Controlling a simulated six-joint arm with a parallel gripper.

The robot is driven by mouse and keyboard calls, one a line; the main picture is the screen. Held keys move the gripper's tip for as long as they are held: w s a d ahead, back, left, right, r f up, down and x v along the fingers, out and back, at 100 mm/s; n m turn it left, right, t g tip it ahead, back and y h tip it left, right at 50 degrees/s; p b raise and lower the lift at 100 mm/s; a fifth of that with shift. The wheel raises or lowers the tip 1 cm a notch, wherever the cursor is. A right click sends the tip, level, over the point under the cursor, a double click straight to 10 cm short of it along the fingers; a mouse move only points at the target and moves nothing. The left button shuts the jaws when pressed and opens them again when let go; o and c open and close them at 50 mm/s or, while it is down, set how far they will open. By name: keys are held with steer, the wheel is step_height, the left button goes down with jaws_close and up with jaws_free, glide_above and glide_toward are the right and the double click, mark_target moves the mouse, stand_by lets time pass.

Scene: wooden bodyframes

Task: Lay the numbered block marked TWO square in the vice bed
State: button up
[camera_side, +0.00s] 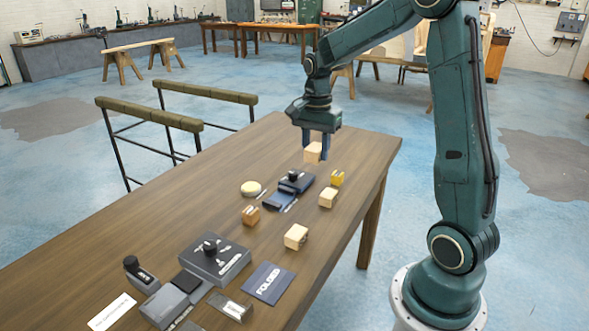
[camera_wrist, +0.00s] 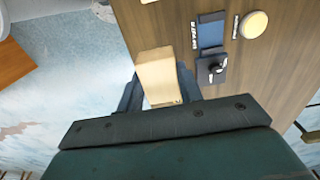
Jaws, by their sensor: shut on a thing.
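My gripper (camera_side: 316,148) is shut on a pale wooden block (camera_side: 312,153) and holds it above the far part of the table. In the wrist view the block (camera_wrist: 158,75) sits between the two fingers; no number on it can be read. A small dark-blue vice-like fixture (camera_side: 279,201) with a black knob stands on the table, below and left of the held block. In the wrist view its flat blue bed (camera_wrist: 211,33) looks empty. Two other pale blocks, a nearer one (camera_side: 296,237) and a farther one (camera_side: 328,197), rest on the table.
A yellow piece (camera_side: 337,178), a brown block (camera_side: 250,215) and a round cream disc (camera_side: 251,188) surround the blue fixture. A larger grey knobbed device (camera_side: 214,262) and a blue "FOLDED" sheet (camera_side: 268,283) lie nearer. The far table top (camera_side: 275,140) is clear.

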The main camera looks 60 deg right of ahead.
glide_above(280, 199)
steer(key=shift+a+r, duration=0.1)
steer(key=shift+r, duration=0.2)
stand_by(0.4)
steer(key=shift+f, duration=0.1)
step_height(280, 199, down, 16)
steer(key=shift+r, duration=0.2)
steer(key=shift+f, duration=0.1)
steer(key=shift+f, duration=2)
steer(key=shift+f, duration=0.15)
steer(key=o, duration=1.1)
steer(key=shift+c, duration=0.2)
